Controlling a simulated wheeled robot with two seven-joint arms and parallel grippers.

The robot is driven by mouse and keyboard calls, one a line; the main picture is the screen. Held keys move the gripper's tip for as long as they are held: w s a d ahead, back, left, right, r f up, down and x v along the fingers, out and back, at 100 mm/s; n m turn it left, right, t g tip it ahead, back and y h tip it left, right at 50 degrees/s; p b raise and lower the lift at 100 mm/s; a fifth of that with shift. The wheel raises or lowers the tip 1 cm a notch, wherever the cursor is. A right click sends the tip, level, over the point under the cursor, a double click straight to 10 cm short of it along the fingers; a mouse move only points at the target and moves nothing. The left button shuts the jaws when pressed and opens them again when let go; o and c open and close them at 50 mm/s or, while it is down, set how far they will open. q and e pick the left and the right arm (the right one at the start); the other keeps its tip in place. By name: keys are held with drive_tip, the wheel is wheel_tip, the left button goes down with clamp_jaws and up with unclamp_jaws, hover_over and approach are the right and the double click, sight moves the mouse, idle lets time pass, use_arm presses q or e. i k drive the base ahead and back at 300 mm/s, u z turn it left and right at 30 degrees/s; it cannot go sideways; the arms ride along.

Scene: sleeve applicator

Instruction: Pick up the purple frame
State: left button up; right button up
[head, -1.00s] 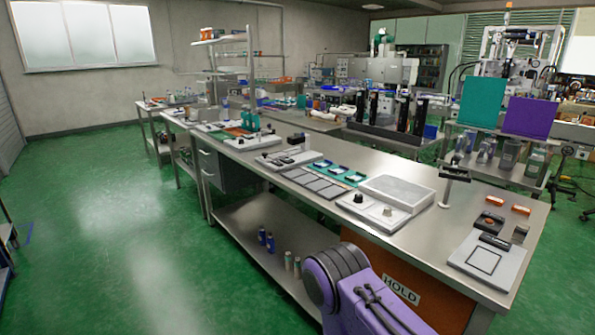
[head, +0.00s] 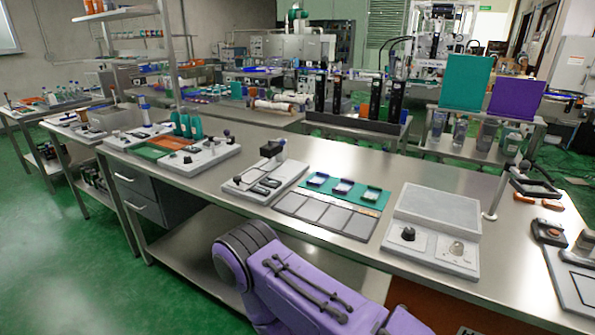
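A purple arm link of mine shows at the bottom of the head view, in front of the bench. Neither of my grippers is in view.
Grey plates (head: 327,215) lie in front of the frames. A white device with knobs (head: 437,220) stands to the right, and a white base with a black clamp (head: 265,180) to the left. A post (head: 505,190) rises farther right. Bare steel lies behind the frames.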

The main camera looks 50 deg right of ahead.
sight(344, 186)
drive_tip(key=i, duration=2.15)
drive_tip(key=z, duration=3.75)
